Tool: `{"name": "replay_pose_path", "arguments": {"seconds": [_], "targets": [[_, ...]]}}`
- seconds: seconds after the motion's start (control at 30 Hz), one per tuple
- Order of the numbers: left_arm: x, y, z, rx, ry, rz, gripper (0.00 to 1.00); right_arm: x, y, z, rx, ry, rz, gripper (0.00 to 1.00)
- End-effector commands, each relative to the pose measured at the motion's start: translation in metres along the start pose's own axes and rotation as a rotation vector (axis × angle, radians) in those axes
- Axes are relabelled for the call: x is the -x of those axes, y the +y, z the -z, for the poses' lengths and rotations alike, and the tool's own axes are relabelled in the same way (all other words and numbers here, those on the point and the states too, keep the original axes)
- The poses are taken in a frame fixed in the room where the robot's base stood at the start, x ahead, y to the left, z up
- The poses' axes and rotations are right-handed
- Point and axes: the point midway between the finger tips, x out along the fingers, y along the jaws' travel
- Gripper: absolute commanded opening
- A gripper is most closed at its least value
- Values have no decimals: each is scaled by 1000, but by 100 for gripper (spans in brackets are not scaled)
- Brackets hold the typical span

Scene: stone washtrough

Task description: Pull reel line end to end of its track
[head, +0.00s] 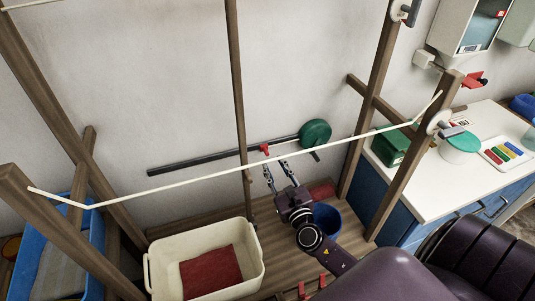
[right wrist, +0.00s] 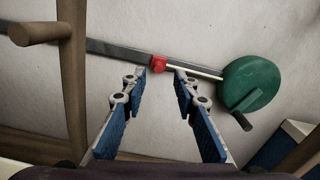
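The reel (head: 315,133) is a green disc with a dark handle at the right end of a dark track (head: 195,160) on the wall. It also shows in the right wrist view (right wrist: 252,84). The red line end (head: 265,149) sits on the track, left of the reel. A short pale line (right wrist: 207,74) joins it to the reel. My right gripper (head: 275,167) is open and empty, its fingers pointing at the track. In the right wrist view the red line end (right wrist: 158,62) appears just beyond and between the fingertips (right wrist: 160,73). My left gripper is not in view.
A white cord (head: 230,177) hangs across wooden posts in front of the track. A thin upright post (head: 238,90) crosses the track. Below stand a cream tub (head: 255,255) with red cloth and a blue bucket (head: 327,217). A white counter (head: 440,180) is at right.

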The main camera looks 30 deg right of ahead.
Motion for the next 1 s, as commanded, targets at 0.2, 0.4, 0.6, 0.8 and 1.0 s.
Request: {"name": "replay_pose_path", "arguments": {"seconds": [0.2, 0.4, 0.6, 0.8, 1.0], "targets": [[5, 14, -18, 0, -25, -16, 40, -31, 0, -1, -2, -1, 0, 27], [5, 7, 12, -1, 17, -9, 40, -44, 0, -1, -1, 0, 0, 27], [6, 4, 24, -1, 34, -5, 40, -45, 0, 0, -1, 0, 0, 27], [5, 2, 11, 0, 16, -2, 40, -45, 0, 0, -1, 0, 0, 15], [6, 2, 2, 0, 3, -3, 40, -45, 0, 0, -2, 0, 0, 0]]}}
